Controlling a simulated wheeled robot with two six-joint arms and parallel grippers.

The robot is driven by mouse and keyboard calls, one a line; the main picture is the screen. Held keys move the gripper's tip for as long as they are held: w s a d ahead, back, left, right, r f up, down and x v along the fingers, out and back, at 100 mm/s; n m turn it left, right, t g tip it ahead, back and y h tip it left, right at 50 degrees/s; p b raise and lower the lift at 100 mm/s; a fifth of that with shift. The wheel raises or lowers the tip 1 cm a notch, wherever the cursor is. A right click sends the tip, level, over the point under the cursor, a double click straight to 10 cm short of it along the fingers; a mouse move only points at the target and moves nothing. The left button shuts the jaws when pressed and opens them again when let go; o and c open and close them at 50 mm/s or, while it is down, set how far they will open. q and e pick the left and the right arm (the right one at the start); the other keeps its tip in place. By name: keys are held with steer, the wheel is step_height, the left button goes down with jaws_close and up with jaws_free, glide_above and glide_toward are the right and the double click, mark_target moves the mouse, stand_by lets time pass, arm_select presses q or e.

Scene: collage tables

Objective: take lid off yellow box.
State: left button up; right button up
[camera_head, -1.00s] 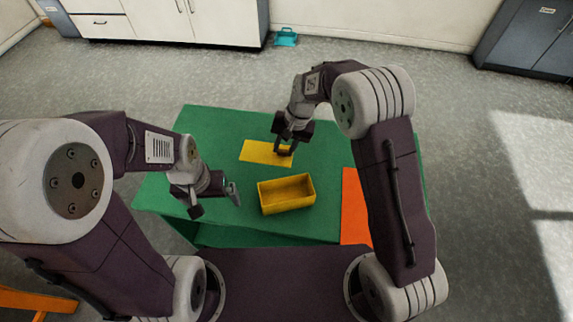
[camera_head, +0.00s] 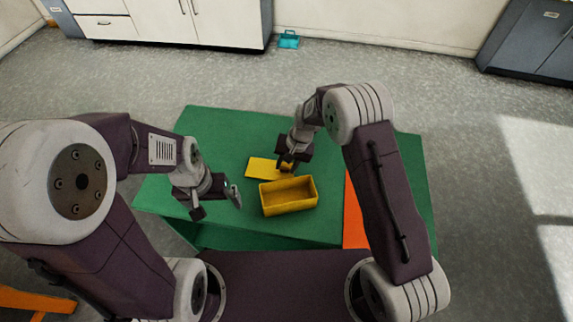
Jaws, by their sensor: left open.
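The yellow box (camera_head: 289,208) stands open on the green table, and its inside looks empty. The flat yellow lid (camera_head: 261,169) is off the box, just behind it. Whether the lid touches the table is hard to tell. My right gripper (camera_head: 287,164) is at the lid's right end and covers part of it. Its fingers are small here, but the lid has moved along with them, so it appears shut on the lid. My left gripper (camera_head: 217,204) is open and empty, left of the box and apart from it.
The green table (camera_head: 222,125) has clear room behind the lid and at the left. An orange-red panel (camera_head: 355,215) lies on the right part, partly hidden by my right arm. A teal object (camera_head: 288,40) is on the floor by the far wall.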

steer(key=shift+o, duration=1.2)
steer(key=shift+w+r, duration=0.1)
steer(key=shift+r, duration=0.25)
steer(key=p+v, duration=0.1)
steer(key=v, duration=1)
steer(key=shift+r, duration=0.3)
